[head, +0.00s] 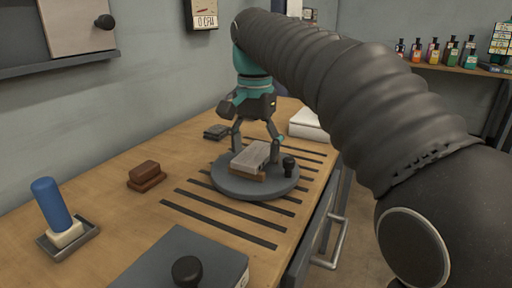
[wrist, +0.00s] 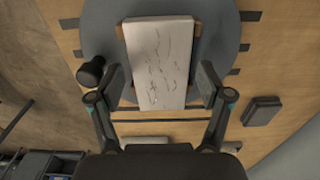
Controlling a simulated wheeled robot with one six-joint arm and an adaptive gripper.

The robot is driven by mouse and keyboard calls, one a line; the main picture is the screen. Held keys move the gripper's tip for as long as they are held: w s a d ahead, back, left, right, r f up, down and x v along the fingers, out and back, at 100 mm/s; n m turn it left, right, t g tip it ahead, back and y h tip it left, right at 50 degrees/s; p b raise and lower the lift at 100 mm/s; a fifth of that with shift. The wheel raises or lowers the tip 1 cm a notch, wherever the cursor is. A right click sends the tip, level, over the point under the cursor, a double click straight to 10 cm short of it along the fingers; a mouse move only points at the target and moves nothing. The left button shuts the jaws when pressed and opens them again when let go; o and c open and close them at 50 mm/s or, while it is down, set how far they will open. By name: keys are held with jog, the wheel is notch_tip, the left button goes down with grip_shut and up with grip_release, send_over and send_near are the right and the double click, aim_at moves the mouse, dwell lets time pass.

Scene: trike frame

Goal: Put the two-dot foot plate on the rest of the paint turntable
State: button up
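A pale grey foot plate (head: 251,155) lies on the brown wooden rest (head: 262,179) of the round grey paint turntable (head: 228,187). In the wrist view the plate (wrist: 160,60) has dark wavy marks on its top, and the wood of the rest (wrist: 197,30) shows at its sides. I cannot make out dots on it. My gripper (head: 257,150) is over the turntable with a finger on each side of the plate. In the wrist view the fingers of my gripper (wrist: 163,84) are spread, with small gaps between them and the plate.
A black knob (head: 289,166) stands on the turntable's right side. Dark strips cross the bench around it. A brown block (head: 146,175), a blue-handled tool (head: 51,205) on a tray, a grey box (head: 170,262), dark blocks (head: 216,132) and a white block (head: 308,124) are nearby.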

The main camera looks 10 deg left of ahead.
aim_at(255, 153)
jog(key=shift+r, duration=0.15)
notch_tip(255, 153, up, 8)
jog(key=shift+f+p, duration=0.2)
jog(key=shift+p, duration=0.9)
jog(key=shift+n+t, duration=0.4)
jog(key=shift+t, duration=0.2)
jog(key=s+d, duration=0.1)
jog(key=d, duration=0.1)
jog(key=d+f, duration=0.1)
jog(key=d, duration=0.2)
jog(key=s+d+f, duration=0.1)
jog(key=d, duration=0.1)
jog(key=shift+s+d, duration=0.15)
jog(key=shift+s, duration=0.15)
jog(key=s+d+f+n+t, duration=0.1)
jog(key=s+d+f+t, duration=0.1)
jog(key=s+d+f, duration=0.6)
jog(key=s+d+f+n+t, duration=0.2)
jog(key=s+d+f, duration=0.6)
jog(key=f, duration=0.4)
jog(key=shift+s+d+f, duration=0.2)
jog(key=shift+s+f, duration=0.05)
jog(key=shift+f, duration=0.05)
